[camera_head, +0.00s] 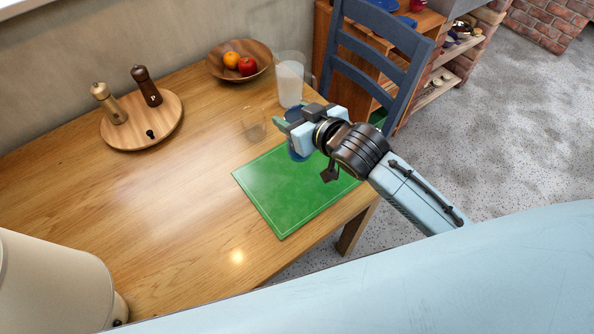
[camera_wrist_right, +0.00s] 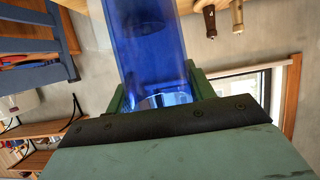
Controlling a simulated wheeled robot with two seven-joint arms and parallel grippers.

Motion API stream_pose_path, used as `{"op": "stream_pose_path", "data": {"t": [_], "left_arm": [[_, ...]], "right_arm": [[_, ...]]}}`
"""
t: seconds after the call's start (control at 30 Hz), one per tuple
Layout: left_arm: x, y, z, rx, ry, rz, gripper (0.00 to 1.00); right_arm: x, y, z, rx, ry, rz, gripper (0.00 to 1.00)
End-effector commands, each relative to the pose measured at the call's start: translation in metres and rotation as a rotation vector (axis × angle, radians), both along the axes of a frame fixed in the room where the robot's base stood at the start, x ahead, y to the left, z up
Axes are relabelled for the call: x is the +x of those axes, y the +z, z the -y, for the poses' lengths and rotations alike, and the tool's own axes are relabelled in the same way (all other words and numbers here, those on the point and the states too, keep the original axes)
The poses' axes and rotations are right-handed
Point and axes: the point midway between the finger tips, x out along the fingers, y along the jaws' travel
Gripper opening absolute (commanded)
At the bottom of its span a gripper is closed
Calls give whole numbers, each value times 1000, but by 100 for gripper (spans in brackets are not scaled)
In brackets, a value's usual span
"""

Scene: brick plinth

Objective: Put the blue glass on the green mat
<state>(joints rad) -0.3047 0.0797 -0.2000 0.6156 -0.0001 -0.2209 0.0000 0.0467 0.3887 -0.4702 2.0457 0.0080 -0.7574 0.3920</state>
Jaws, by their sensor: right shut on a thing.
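My right gripper (camera_head: 292,128) is over the back part of the green mat (camera_head: 285,190), which lies flat at the table's right front edge. It is shut on the blue glass (camera_head: 297,153), mostly hidden beneath the gripper in the head view. In the right wrist view the blue glass (camera_wrist_right: 152,50) is large and see-through between the two green fingers of the gripper (camera_wrist_right: 158,88). I cannot tell whether its base touches the mat. My left gripper is in neither view.
A clear glass (camera_head: 253,125) stands just left of the mat's back corner. A jug (camera_head: 290,80) stands behind the gripper. A fruit bowl (camera_head: 218,68) and a round board (camera_head: 165,128) with two mills are farther back. A blue chair (camera_head: 372,55) stands beyond the table. The mat's front is bare.

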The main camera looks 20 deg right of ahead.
Motion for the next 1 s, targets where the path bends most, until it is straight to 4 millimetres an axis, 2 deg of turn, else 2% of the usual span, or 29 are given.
{"op": "stream_pose_path", "data": {"t": [0.3, 0.53, 0.7, 1.0], "left_arm": [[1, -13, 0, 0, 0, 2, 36], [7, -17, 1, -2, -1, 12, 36], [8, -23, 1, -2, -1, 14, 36], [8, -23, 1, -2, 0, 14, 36]], "right_arm": [[2, -58, -4, 3, 19, 0, 10], [2, -75, -4, 4, 18, 1, 10], [2, -100, -4, 3, 17, 0, 10], [2, -103, -4, 3, 19, 3, 10]]}}
